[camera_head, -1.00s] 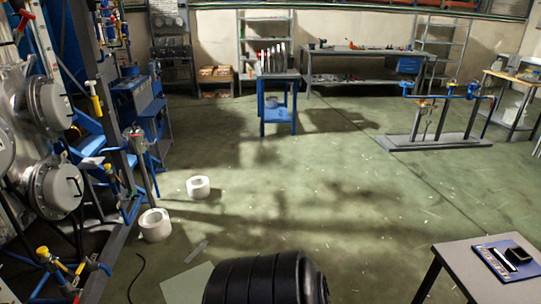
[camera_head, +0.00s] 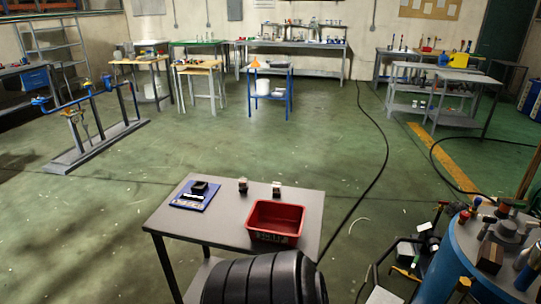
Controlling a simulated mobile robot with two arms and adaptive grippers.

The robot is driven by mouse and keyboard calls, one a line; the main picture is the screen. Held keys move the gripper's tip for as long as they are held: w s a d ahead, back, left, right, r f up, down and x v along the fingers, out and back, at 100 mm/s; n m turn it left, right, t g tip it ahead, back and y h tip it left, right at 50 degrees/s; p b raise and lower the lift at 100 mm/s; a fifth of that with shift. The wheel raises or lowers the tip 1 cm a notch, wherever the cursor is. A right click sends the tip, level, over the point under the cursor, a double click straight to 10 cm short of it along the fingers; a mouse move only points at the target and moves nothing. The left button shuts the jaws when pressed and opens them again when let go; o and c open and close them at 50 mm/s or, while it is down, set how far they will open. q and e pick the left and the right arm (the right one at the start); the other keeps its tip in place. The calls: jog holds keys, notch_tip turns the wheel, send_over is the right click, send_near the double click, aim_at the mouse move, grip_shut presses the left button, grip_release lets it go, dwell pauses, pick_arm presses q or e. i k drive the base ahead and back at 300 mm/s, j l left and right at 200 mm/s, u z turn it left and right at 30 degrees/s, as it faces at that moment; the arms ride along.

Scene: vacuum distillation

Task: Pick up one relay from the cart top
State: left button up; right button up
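A grey-topped cart or small table (camera_head: 222,229) stands just ahead in the head view, below the middle. Two small dark-and-light blocks stand upright near its far edge, one near the middle (camera_head: 243,185) and one to its right (camera_head: 277,189). They look like relays, but they are too small to tell for certain. A blue mat or board (camera_head: 186,203) with a dark block (camera_head: 200,188) and light strips on it lies at the left of the top. Neither of my grippers is in view.
A red open bin (camera_head: 275,236) sits at the cart top's right front. A blue drum (camera_head: 453,262) with fittings stands at the lower right. A black cable (camera_head: 383,150) runs along the floor to the right. Green floor behind the cart is mostly clear.

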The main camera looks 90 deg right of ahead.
aim_at(242, 183)
jog(key=z, duration=0.45)
jog(key=k+z, duration=0.1)
jog(key=z, duration=0.35)
jog(key=l+z, duration=0.1)
jog(key=z, duration=0.35)
jog(key=k+l+z, duration=0.1)
jog(key=z, duration=0.35)
jog(key=l+z, duration=0.25)
jog(key=z, duration=0.25)
jog(key=k+j, duration=0.1)
jog(key=j, duration=0.2)
jog(key=k+j+z, duration=0.1)
jog(key=j, duration=0.25)
